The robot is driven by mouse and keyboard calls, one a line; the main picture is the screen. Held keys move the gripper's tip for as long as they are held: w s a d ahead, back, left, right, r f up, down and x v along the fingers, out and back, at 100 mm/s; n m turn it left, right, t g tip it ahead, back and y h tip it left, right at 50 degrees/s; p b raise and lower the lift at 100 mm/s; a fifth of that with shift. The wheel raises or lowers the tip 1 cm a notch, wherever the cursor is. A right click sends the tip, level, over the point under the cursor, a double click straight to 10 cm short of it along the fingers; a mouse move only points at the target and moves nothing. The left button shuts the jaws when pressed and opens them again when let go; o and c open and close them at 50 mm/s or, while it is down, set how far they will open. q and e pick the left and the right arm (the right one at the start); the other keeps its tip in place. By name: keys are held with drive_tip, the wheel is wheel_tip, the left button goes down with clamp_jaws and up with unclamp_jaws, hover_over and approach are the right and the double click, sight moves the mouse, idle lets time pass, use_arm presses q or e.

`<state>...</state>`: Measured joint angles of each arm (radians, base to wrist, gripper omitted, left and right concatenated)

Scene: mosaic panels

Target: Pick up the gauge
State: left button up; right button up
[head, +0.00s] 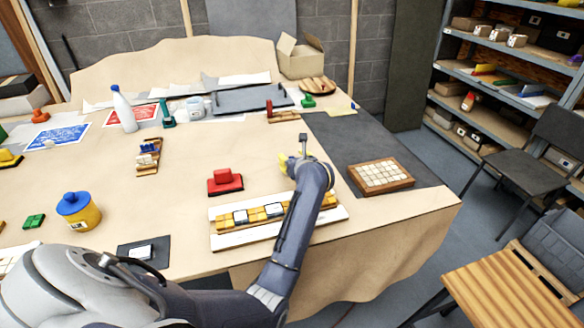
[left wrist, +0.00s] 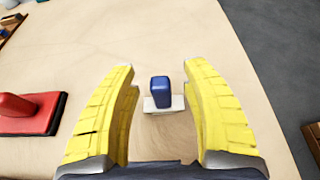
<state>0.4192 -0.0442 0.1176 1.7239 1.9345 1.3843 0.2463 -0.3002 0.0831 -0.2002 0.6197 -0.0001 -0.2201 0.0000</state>
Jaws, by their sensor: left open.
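A small upright blue piece on a pale flat base, which looks like the gauge (left wrist: 160,92), stands on the beige table in the left wrist view. It sits between the two yellow fingers of my left gripper (left wrist: 160,66), with clear space on both sides. The fingers are open and do not touch it. In the head view my left gripper (head: 292,162) is low over the table's right part, with one yellow finger showing. I cannot make out the gauge there; the gripper and arm probably hide it. My right gripper is in neither view.
A red block with a handle (head: 225,182) lies left of the gripper. A white panel with yellow tiles (head: 228,240) lies in front, partly under my arm. A wooden tray of pale tiles (head: 380,187) stands right on a dark mat (head: 340,135). Bare table surrounds the gauge.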

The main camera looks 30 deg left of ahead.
use_arm(q)
clamp_jaws()
idle(0.4)
idle(0.4)
